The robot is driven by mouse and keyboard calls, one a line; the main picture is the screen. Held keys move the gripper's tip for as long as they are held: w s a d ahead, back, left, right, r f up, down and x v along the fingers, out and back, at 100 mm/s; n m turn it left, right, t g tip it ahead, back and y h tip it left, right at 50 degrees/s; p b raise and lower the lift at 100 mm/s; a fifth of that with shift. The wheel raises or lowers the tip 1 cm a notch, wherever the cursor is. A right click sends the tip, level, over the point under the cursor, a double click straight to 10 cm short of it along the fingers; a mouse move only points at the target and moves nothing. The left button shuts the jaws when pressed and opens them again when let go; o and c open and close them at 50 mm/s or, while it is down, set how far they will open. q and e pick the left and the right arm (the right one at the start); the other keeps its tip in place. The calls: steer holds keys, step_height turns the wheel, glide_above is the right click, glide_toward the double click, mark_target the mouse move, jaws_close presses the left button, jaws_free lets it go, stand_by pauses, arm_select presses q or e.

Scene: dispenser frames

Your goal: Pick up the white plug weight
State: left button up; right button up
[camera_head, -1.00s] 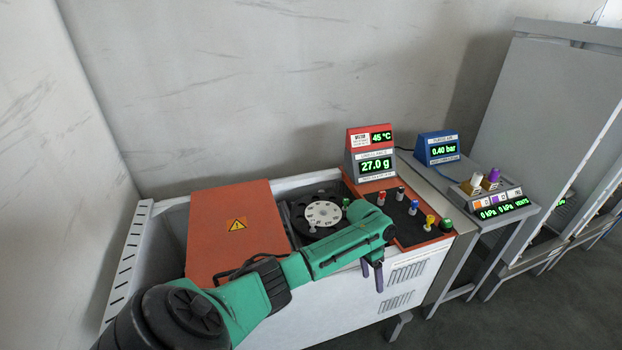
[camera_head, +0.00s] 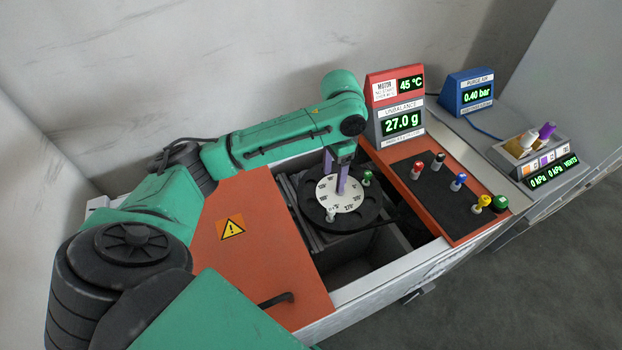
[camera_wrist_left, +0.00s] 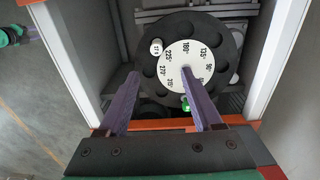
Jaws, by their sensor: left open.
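A white plug weight (camera_head: 331,214) stands in the front edge of the black rotor (camera_head: 368,212), beside its white dial (camera_head: 352,197). In the left wrist view the white plug (camera_wrist_left: 155,46) shows as a small pale round top at the upper left of the dial. My left gripper (camera_head: 335,180) points down over the back of the rotor, open and empty. In the left wrist view its purple fingers (camera_wrist_left: 159,74) are spread across the rotor, and the white plug lies beyond them. A green plug (camera_head: 367,178) stands at the rotor's right.
An orange lid (camera_head: 270,262) with a warning sign lies left of the rotor well. On the right, a black mat (camera_head: 432,198) holds several coloured plugs, including blue (camera_head: 458,182) and yellow (camera_head: 481,203). The red display housing (camera_head: 380,90) rises close behind the rotor, near my arm.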

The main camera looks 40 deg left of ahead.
arm_select(q)
glide_above(331, 209)
step_height(331, 209, down, 7)
steer(key=shift+s+d+f, duration=0.1)
steer(key=shift+f, duration=0.1)
step_height(331, 209, down, 6)
steer(key=shift+r+p, duration=0.15)
steer(key=shift+p, duration=0.25)
steer(key=shift+f, duration=0.4)
arm_select(e)
steer(key=shift+s+d+r, duration=0.2)
steer(key=shift+s, duration=0.2)
arm_select(q)
steer(key=c, duration=0.9)
jaws_close()
arm_select(e)
steer(key=shift+d, duration=0.25)
